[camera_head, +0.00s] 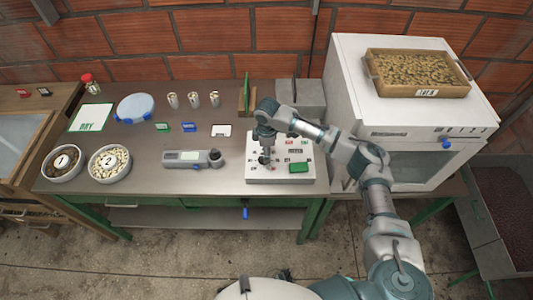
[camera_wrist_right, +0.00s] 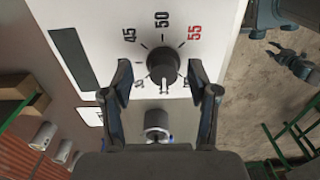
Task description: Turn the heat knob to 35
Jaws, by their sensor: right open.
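The heat knob (camera_wrist_right: 163,68) is a dark round knob on a white panel. In the right wrist view, 45, 50 and 55 (red) show around its upper side; other marks are partly hidden. A white line on the knob points to the picture's bottom. My right gripper (camera_wrist_right: 161,74) is open, one finger either side of the knob, with visible gaps.
A grey metallic cylinder (camera_wrist_right: 157,124) lies below the knob in the wrist view. A grey device (camera_head: 192,158) sits left of the box. A white oven (camera_head: 400,110) with a wooden tray (camera_head: 418,91) stands right. Table space between bowls and device is mostly clear.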

